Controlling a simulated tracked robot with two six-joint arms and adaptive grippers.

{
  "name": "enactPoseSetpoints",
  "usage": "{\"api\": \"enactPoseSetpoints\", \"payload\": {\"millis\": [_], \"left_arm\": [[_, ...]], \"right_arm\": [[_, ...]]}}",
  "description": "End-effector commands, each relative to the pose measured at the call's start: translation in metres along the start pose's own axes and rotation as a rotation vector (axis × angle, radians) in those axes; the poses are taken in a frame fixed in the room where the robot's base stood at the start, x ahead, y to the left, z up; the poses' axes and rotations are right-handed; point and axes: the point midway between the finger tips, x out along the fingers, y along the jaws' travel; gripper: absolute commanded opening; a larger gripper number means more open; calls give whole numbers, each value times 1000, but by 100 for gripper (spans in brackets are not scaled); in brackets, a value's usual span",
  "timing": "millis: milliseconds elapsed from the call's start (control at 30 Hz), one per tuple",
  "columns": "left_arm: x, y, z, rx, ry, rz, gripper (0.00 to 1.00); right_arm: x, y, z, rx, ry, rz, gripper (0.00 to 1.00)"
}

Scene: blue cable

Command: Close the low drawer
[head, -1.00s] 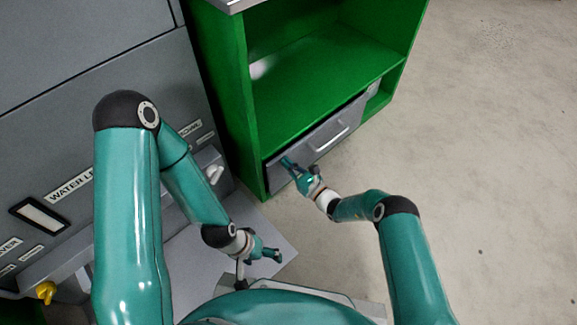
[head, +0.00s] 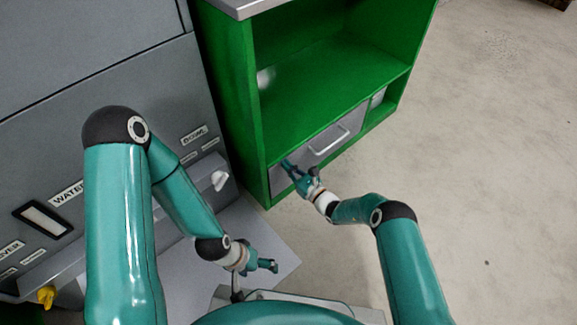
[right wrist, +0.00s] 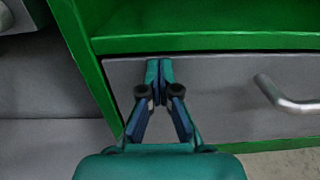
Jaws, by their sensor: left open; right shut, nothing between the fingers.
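The low grey drawer (head: 322,146) sits at the bottom of a green cabinet (head: 238,95), with a silver bar handle (head: 330,140). Its front looks about level with the cabinet frame. My right gripper (head: 287,164) is shut and empty, its fingertips at the left part of the drawer front. In the right wrist view the shut fingertips (right wrist: 159,64) are against or just before the drawer front (right wrist: 220,95), left of the handle (right wrist: 285,100). Exact contact cannot be told. My left gripper (head: 274,266) is open and empty, low over the floor area, away from the drawer.
A grey machine (head: 90,90) with labels and a yellow tap (head: 46,296) stands left of the cabinet. The green shelf above the drawer is empty. Concrete floor (head: 480,150) on the right is clear.

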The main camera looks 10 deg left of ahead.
Motion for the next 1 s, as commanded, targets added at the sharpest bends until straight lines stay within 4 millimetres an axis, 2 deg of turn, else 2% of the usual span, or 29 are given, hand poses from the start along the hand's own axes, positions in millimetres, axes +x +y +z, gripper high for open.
{"api": "enactPoseSetpoints", "payload": {"millis": [33,100,267,700,833,1000], "left_arm": [[-1,0,0,0,0,0,83],[-3,1,0,0,0,0,83],[-14,5,0,0,0,0,83],[-48,17,0,0,0,0,83],[-52,19,0,0,0,0,83],[-53,19,0,0,0,0,83]], "right_arm": [[4,4,3,-10,1,10,0],[1,4,4,-10,2,11,0],[-17,1,5,-5,1,8,0],[-110,-5,5,1,-1,-1,0],[-126,-5,3,-1,-3,0,0],[-134,-4,2,-1,-4,3,0]]}}
